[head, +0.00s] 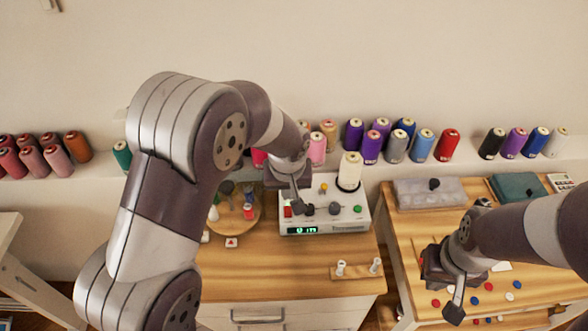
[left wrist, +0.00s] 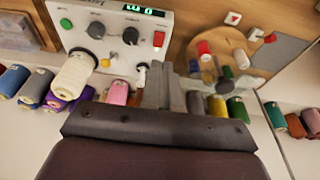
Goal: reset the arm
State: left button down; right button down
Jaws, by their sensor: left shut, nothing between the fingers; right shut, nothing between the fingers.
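My left arm comes in from the left in the head view and reaches over the left part of the wooden table. My left gripper (head: 296,207) is shut and empty, in front of the white control box (head: 330,187) with its green display. In the left wrist view the left fingers (left wrist: 165,88) are together beside the box's panel (left wrist: 125,45). My right gripper (head: 455,305) is shut and empty, low over the right table near scattered buttons.
A cream thread cone (head: 349,171) stands on the control box. A round wooden board (head: 234,209) with small items lies left of it. A small wooden rack (head: 356,270) lies in front. Thread spools line the back ledge. A grey case (head: 430,192) is behind the right gripper.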

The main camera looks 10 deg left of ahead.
pick_arm(q)
jog(key=s+a+r+m, duration=0.1)
jog(key=s+a, duration=0.1)
jog(key=s, duration=0.6)
jog(key=s+a+r+m+g, duration=0.1)
jog(key=s+a+m, duration=0.1)
jog(key=s, duration=0.5)
jog(key=shift+s+a+h, duration=0.4)
jog(key=shift+a, duration=0.1)
